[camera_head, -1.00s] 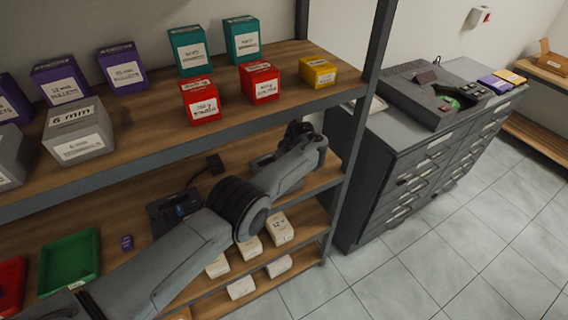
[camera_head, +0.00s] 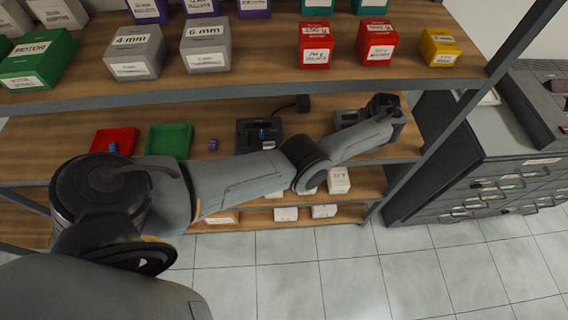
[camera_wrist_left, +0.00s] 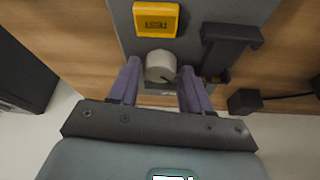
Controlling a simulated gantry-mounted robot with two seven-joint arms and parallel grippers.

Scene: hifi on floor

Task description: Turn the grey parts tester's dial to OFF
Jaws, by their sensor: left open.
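The grey parts tester (camera_head: 346,117) stands on the middle shelf, partly hidden by my left arm in the head view. In the left wrist view its grey face (camera_wrist_left: 190,17) shows a yellow display panel (camera_wrist_left: 156,20) with dark characters. Its round, pale grey dial (camera_wrist_left: 160,66) is below the panel, with a dark line toward its lower right. My left gripper (camera_wrist_left: 157,88) is open, one purple-grey finger on each side of the dial; I cannot tell whether they touch it. In the head view this gripper (camera_head: 386,110) is at the tester. My right gripper is not in view.
A black bracket (camera_wrist_left: 228,45) and a black block with a cable (camera_wrist_left: 243,102) are right of the dial. On the shelf are a dark device (camera_head: 258,134), a green tray (camera_head: 169,141) and a red tray (camera_head: 114,140). Boxes line the shelf above; a drawer cabinet (camera_head: 480,165) stands right.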

